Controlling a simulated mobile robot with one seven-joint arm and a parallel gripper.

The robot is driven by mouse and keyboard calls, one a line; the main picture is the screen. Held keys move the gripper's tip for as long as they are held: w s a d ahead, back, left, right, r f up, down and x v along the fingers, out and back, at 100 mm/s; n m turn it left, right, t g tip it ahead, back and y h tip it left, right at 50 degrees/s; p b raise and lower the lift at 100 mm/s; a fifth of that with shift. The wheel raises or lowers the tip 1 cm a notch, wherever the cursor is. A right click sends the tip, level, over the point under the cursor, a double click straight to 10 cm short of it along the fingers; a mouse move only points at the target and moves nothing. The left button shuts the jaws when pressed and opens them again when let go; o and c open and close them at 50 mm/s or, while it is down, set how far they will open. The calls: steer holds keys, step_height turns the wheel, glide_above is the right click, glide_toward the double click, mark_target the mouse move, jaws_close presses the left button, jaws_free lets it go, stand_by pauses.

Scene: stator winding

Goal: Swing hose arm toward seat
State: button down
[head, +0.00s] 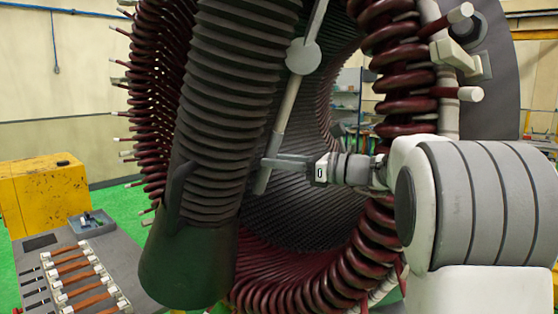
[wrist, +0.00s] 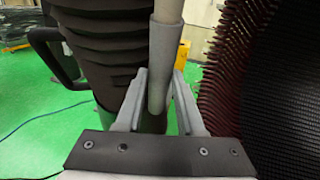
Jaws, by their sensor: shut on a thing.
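The hose arm (head: 287,105) is a pale grey jointed rod with a round disc joint (head: 303,56). It hangs tilted, its lower end at my gripper (head: 268,163). My gripper is shut on the hose arm's lower grey sleeve, which stands between the two fingers (wrist: 158,85) in the wrist view. A thick dark ribbed hose (head: 225,85) hangs just left of the rod, with a dark green end piece (head: 188,262) and a side handle (head: 178,190). The hose also fills the upper left of the wrist view (wrist: 105,40). I cannot pick out the seat.
The large stator ring with dark red coils (head: 405,80) surrounds the hose arm and my gripper on both sides. A grey bench (head: 30,262) with copper-coloured bars stands at lower left, beside a yellow cabinet (head: 45,190). Green floor (head: 125,205) shows between them and the stator.

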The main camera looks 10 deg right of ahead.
steer(key=shift+w+r, duration=0.1)
steer(key=shift+r, duration=0.05)
steer(key=c, duration=0.6)
jaws_free()
steer(key=shift+c, duration=0.2)
steer(key=shift+o, duration=0.6)
steer(key=b+v, duration=0.2)
steer(key=v, duration=1.5)
steer(key=shift+d, duration=0.2)
steer(key=shift+a, duration=0.15)
